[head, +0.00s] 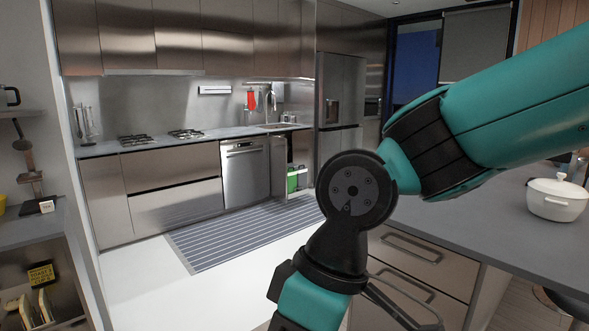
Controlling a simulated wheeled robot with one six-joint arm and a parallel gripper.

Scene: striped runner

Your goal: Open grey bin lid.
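An under-sink cabinet (277,165) stands open along the far counter, right of the dishwasher. A small green bin (292,184) shows in its opening. A paler shape beside the green bin is too small to tell, and I cannot make out a grey lid or whether it is open or shut. My teal and black arm crosses the right half of the head view and bends down near the middle.
A striped runner (245,234) lies on the white floor before the cabinets and dishwasher (245,172). An island with drawers (420,262) stands close on the right, with a white pot (557,200) on its top. Shelves (30,232) stand at left. The floor between is clear.

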